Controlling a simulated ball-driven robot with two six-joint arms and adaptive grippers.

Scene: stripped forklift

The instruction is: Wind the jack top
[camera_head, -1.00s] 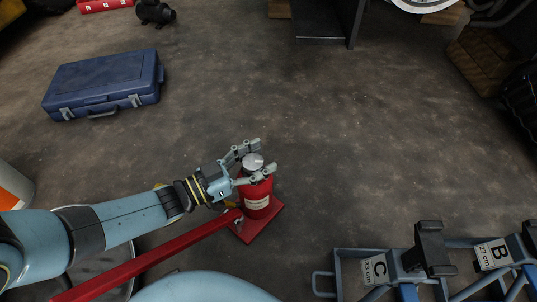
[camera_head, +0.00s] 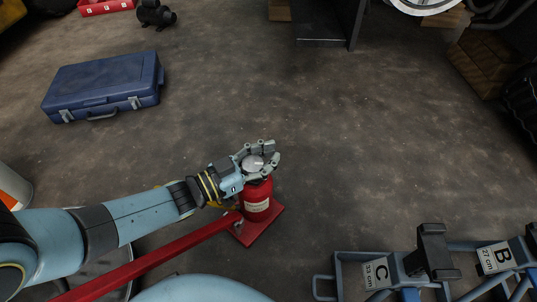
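The red bottle jack (camera_head: 257,205) stands upright on its red square base, with a pale label on its body. Its round grey jack top (camera_head: 254,163) faces up at me. My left gripper (camera_head: 273,152) reaches in from the left at the height of the top. Its fingers curl around the top from both sides, and it looks shut on it. The fingers hide part of the top's rim. A long red handle (camera_head: 150,258) runs from the jack's base toward the lower left, below my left arm. My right gripper is not in view.
A blue case (camera_head: 104,85) lies at the upper left. Blue-grey stands (camera_head: 375,273) marked C and B are at the lower right. An orange and white container (camera_head: 12,188) is at the left edge. The floor beyond and right of the jack is clear.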

